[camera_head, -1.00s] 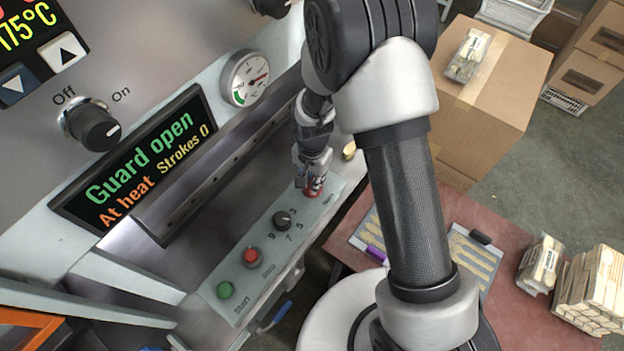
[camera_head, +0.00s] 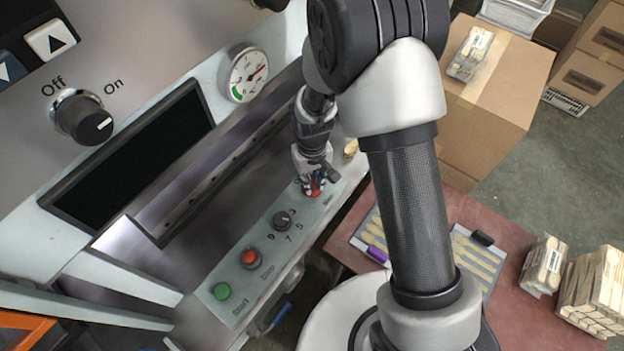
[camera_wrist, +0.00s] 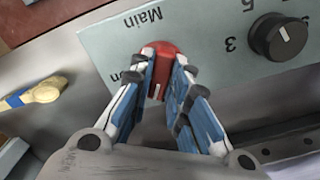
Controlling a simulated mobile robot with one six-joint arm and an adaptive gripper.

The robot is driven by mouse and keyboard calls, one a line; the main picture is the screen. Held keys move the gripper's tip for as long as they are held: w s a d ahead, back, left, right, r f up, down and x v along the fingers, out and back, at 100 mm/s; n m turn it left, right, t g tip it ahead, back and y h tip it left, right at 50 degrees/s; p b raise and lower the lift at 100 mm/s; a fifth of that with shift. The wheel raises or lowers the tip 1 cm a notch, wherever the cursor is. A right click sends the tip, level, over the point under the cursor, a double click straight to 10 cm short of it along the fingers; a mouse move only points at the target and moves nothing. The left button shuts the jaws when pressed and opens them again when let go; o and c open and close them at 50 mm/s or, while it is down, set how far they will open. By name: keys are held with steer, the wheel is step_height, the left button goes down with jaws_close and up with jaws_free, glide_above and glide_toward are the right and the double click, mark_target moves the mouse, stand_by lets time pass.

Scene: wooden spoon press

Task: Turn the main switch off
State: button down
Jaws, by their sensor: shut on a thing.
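The main switch is a red rotary knob (camera_wrist: 160,50) with a white pointer line, on the pale control panel (camera_wrist: 205,40) beside the word "Main". In the head view it is a small red spot (camera_head: 314,192) at the panel's far end. My gripper (camera_wrist: 164,78) is shut on the red knob, one finger on each side of it. In the head view my gripper (camera_head: 311,184) reaches down onto it. Part of a label, "on", shows beside the knob; the fingers hide the rest. The message display (camera_head: 135,150) is dark.
On the same panel are a black numbered dial (camera_head: 282,220), a red stop button (camera_head: 249,258) and a green start button (camera_head: 222,291). An Off/On knob (camera_head: 82,118) is on the machine front. A wooden spoon (camera_wrist: 45,92) lies near the panel in the wrist view.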

mark_target(312, 182)
steer(key=n, duration=0.6)
steer(key=shift+b, duration=0.3)
stand_by(0.4)
steer(key=c, duration=1.5)
jaws_free()
step_height(312, 182, up, 12)
